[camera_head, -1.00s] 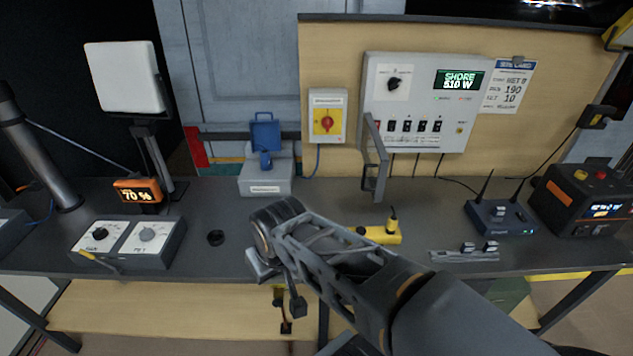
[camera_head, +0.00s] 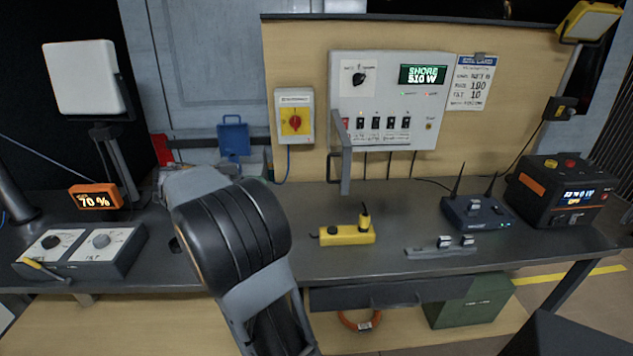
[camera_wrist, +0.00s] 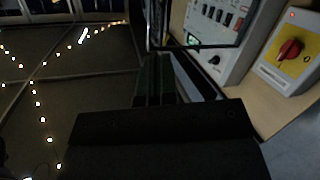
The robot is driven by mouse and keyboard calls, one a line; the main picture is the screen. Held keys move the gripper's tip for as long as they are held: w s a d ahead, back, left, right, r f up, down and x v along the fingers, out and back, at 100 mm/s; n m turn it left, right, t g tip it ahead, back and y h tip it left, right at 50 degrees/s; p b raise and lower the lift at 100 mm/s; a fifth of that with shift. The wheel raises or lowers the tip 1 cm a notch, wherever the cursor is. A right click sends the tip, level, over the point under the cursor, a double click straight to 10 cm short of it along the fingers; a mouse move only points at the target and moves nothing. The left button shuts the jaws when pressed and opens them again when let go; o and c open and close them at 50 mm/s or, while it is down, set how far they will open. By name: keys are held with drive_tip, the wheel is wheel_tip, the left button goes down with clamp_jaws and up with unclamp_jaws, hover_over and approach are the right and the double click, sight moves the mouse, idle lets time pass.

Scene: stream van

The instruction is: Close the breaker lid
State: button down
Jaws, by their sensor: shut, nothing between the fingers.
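The breaker lid (camera_head: 346,165) is a grey frame at the left end of the breaker row on the white electrical panel (camera_head: 385,85). It stands open, jutting out toward me and seen almost edge-on. The breaker switches (camera_head: 376,123) are uncovered. In the wrist view a thin dark frame, which looks like the lid (camera_wrist: 200,46), crosses in front of the panel (camera_wrist: 212,50). My gripper (camera_wrist: 154,75) is shut and empty, its fingertips close to that frame; I cannot tell whether they touch. In the head view my arm hides the gripper.
The desk (camera_head: 400,205) holds a yellow device (camera_head: 347,234), a router (camera_head: 475,211), a power station (camera_head: 560,195) and an orange 70 % display (camera_head: 95,196). A blue-lidded box (camera_head: 233,138) stands behind my arm.

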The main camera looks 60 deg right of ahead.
drive_tip(key=s+d+m+g+p, duration=0.1)
drive_tip(key=s+d+m+g, duration=0.1)
drive_tip(key=s+d, duration=0.7)
drive_tip(key=shift+d+r+m+h, duration=0.3)
drive_tip(key=shift+d+m, duration=0.6)
drive_tip(key=shift+d, duration=0.45)
